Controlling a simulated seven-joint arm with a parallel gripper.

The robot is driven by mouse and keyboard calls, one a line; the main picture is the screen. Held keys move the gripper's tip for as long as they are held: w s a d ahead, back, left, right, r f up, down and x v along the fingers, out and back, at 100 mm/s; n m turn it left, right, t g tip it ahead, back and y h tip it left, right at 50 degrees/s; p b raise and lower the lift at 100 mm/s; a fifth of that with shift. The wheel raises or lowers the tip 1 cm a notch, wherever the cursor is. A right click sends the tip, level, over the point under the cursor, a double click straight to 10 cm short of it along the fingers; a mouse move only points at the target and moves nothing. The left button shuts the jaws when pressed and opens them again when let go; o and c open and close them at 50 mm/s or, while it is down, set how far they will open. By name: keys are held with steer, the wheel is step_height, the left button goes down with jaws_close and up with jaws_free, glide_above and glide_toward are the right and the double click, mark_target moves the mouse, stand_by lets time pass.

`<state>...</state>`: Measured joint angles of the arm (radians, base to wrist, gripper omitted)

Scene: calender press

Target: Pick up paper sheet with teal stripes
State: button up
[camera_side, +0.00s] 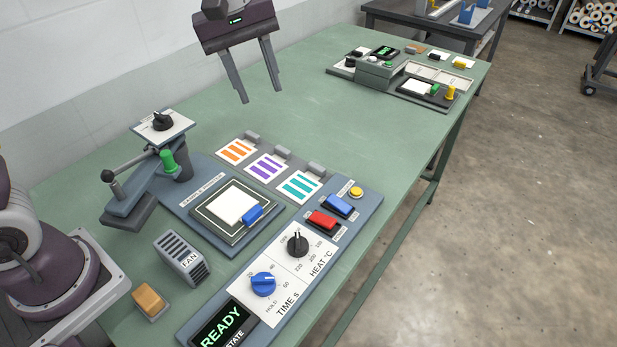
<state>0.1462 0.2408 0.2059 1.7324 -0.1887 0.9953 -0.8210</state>
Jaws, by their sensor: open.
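The paper sheet with teal stripes (300,187) lies flat on a grey holder strip on the green table. It is the nearest of three striped sheets, beside the control panel, with a small grey block at its back edge. The sheet with purple stripes (266,167) and the sheet with orange stripes (237,151) lie in the same row to its left.
The control panel (372,202) lies to the right. A fan box (179,257) stands in front. The table's middle (330,120) is clear.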

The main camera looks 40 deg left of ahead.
steer(key=w+d+f+n+g, duration=0.15)
steer(key=w+f+n, duration=0.25)
steer(key=w+f, duration=0.6)
steer(key=n+y, duration=0.1)
steer(key=n, duration=0.1)
glide_above(313, 164)
steer(key=shift+g, duration=0.35)
steer(key=f, duration=0.8)
steer(key=shift+s, duration=0.3)
steer(key=f, duration=0.7)
steer(key=shift+w, duration=0.35)
jaws_close()
